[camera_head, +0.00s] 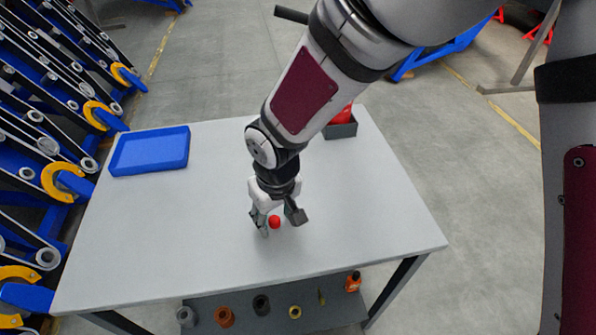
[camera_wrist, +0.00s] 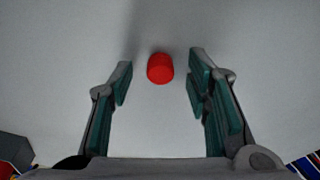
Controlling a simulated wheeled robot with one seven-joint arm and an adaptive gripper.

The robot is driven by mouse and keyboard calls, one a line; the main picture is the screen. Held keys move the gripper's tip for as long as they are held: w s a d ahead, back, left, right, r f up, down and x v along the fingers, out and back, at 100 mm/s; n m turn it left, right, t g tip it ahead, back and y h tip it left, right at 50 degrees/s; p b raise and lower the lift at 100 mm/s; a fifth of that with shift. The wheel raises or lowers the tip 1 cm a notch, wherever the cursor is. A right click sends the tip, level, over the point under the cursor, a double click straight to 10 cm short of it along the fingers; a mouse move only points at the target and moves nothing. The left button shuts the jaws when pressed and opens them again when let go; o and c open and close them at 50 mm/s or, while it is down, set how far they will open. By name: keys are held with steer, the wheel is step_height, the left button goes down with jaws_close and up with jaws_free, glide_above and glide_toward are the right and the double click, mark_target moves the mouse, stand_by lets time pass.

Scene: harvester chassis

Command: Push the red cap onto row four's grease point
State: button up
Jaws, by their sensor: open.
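The red cap (camera_head: 275,222) lies on the grey tabletop (camera_head: 350,215). In the wrist view the cap (camera_wrist: 160,68) is small and round, between and slightly beyond the fingertips, touching neither. My gripper (camera_head: 279,226) is open and empty, pointing down close above the table; its fingers (camera_wrist: 159,80) stand wide on either side of the cap in the wrist view. The harvester chassis (camera_head: 60,100) is at the left, with blue rows, rollers and yellow rings. I cannot tell which row is row four or pick out its grease point.
A blue tray (camera_head: 150,152) lies at the table's far left. A dark bin (camera_head: 342,130) with something red in it stands behind my arm. Several small parts, including a brown ring (camera_head: 224,317) and an orange bottle (camera_head: 353,282), sit on the lower shelf.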

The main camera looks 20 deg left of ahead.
steer(key=shift+f, duration=0.15)
steer(key=shift+c, duration=0.6)
steer(key=c, duration=0.7)
steer(key=shift+c, duration=0.2)
